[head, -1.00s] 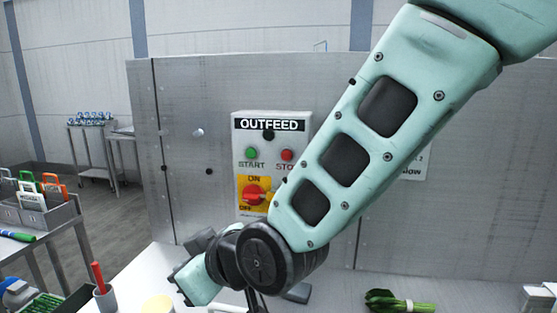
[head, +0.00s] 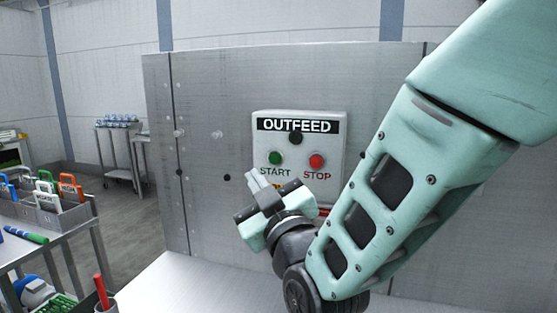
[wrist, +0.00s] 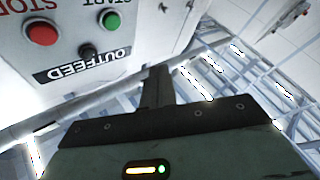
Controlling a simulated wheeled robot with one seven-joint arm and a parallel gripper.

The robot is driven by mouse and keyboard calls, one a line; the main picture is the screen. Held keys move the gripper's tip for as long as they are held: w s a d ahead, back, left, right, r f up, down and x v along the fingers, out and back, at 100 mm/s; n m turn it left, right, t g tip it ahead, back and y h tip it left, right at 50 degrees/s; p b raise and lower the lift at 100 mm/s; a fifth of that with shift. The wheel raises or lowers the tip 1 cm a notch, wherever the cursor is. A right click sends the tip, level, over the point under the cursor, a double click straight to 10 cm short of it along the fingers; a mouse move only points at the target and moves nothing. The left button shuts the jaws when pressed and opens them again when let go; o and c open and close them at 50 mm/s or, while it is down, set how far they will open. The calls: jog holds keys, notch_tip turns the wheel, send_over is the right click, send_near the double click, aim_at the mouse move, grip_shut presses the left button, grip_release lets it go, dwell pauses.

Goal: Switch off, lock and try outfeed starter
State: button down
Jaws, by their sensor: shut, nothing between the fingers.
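The outfeed starter box (head: 340,135) is on the steel panel, with OUTFEED on its label. Its green START button (head: 275,158) and red STOP button (head: 317,161) show, below a dark round part (head: 295,138). The box also shows upside down in the wrist view (wrist: 130,30), with the red button (wrist: 41,33) and green button (wrist: 112,20). The rotary switch is hidden behind my gripper; only a bit of its yellow plate shows. My gripper (head: 256,178) is shut and empty, in front of the box's lower left. Whether it touches the box I cannot tell.
A grey tray (head: 78,207) on the left bench holds padlock-like items with coloured shackles (head: 70,186). A green and blue marker-like item (head: 28,236) lies nearby. The steel table (head: 185,285) below the box is clear.

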jog(key=shift+w, duration=0.1)
send_near(275, 159)
jog(key=shift+w+a+r+p, duration=0.15)
jog(key=shift+w+a+r, duration=0.2)
jog(key=shift+w+a, duration=0.4)
jog(key=shift+w+a+r+p, duration=0.15)
jog(key=shift+w+a+r, duration=0.2)
jog(key=shift+w+a, duration=0.4)
jog(key=shift+w+a+r+p, duration=0.15)
jog(key=shift+w+a+r, duration=0.25)
jog(key=shift+w+a, duration=0.35)
jog(key=shift+w+d, duration=0.1)
jog(key=shift+w, duration=0.05)
jog(key=shift+w+d+b, duration=0.1)
jog(key=shift+w+b, duration=0.15)
jog(key=shift+b, duration=0.1)
jog(key=shift+w+d, duration=0.15)
jog(key=shift+w, duration=0.3)
dwell(0.9)
jog(key=shift+s+b, duration=0.1)
jog(key=shift+b, duration=0.2)
jog(key=shift+s+a+b, duration=0.3)
jog(key=shift+s, duration=0.45)
